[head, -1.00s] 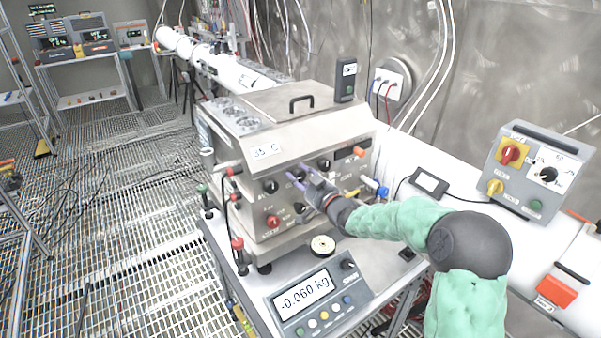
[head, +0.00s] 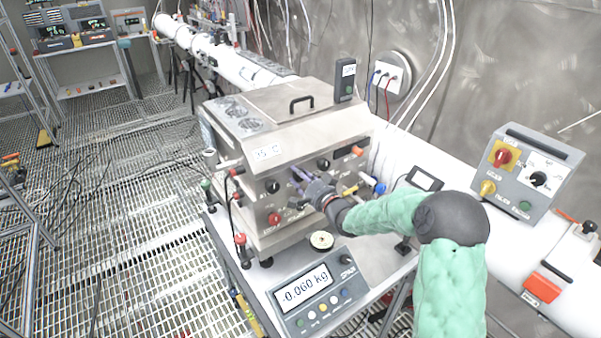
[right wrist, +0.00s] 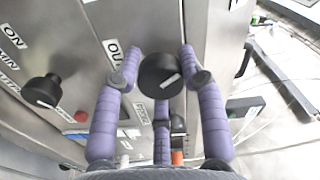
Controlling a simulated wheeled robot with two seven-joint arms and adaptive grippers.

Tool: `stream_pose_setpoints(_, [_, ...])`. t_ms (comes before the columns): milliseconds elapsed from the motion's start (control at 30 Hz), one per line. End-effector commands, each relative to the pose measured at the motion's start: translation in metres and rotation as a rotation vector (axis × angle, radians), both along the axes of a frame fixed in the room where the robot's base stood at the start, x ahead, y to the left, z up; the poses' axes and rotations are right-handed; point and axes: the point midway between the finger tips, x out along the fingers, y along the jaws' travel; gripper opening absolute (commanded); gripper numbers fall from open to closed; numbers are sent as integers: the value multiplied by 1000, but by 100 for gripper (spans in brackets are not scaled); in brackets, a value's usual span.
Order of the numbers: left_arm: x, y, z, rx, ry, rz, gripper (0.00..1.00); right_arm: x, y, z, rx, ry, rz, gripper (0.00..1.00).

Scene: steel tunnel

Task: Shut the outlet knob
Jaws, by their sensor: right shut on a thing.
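The outlet knob (right wrist: 160,76) is a round black knob with a white pointer line, on the steel front panel beside a partly covered label starting "OUT". My right gripper (right wrist: 163,75) has its purple fingers closed around this knob in the right wrist view. The pointer line slants in the wrist view. My left gripper is not in view.
Another black knob (right wrist: 42,90) sits close to the gripper, beside an "ON" label. A red knob (head: 274,218) is lower on the panel. A scale (head: 318,295) reading -0.060 kg stands in front. A grey control box (head: 528,172) is at the right.

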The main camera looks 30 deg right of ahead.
Motion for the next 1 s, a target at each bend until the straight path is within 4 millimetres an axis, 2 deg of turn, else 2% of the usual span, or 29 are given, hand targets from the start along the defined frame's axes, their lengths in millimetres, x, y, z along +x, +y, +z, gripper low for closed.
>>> stream_pose_setpoints(33, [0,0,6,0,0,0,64,-1,3,-5,49,18,6,8])
stream_pose_setpoints(500, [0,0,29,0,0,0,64,-1,4,-4,444,47,5,8])
stream_pose_setpoints(700, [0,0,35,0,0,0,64,-1,4,-4,548,56,3,8])
stream_pose_setpoints(1000, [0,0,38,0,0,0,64,-1,4,-4,617,59,3,8])
